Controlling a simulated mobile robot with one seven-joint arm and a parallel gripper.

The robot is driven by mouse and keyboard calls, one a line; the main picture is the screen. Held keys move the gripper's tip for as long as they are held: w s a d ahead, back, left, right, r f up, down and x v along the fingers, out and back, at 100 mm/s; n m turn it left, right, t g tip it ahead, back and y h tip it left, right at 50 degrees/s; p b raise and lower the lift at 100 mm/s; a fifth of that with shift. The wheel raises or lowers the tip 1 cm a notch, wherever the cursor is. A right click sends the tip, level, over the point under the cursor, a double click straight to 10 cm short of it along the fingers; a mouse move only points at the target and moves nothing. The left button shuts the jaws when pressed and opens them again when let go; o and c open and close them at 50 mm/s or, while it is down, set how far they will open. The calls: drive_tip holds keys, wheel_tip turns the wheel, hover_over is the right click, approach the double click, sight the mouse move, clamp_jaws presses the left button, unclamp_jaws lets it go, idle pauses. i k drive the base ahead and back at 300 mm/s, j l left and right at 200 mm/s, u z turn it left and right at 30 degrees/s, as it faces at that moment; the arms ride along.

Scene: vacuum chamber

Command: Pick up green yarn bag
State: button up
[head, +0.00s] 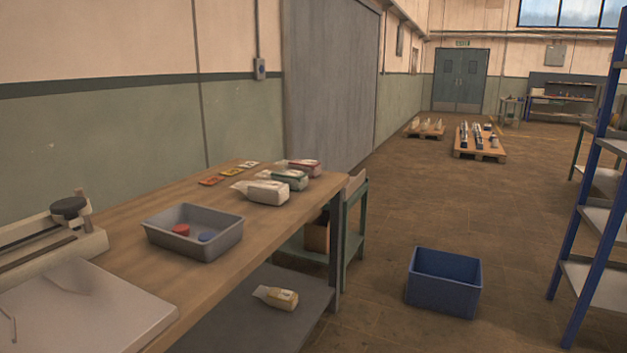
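A white bag with green parts (287,179), the only greenish bag I see, lies on the far right end of the wooden workbench (240,259). It is the middle one of a row of three bags. A mostly white bag (262,193) lies in front of it and hides part of it. A white bag with red parts (301,167) lies just behind it. Any lettering is too small to read. My gripper is not in view.
A grey tray (222,243) holding red and blue round items stands nearer on the bench. Small packets (211,181) lie near the wall. A yellow-and-white bag (278,298) lies on the lower shelf. A blue crate (443,301) stands on the floor; floor right of the bench is mostly open.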

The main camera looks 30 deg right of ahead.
sight(297, 180)
drive_tip(key=z, duration=0.8)
drive_tip(key=i+l+u, duration=0.1)
drive_tip(key=i+l, duration=0.3)
drive_tip(key=i+l+u, duration=0.15)
drive_tip(key=i+l, duration=0.3)
drive_tip(key=i+l+u, duration=0.1)
drive_tip(key=i+l, duration=0.4)
drive_tip(key=i+l+u, duration=0.15)
drive_tip(key=i+l, duration=0.25)
drive_tip(key=l, duration=0.15)
drive_tip(key=i+l+u, duration=0.1)
drive_tip(key=i+l, duration=0.3)
drive_tip(key=l, duration=0.2)
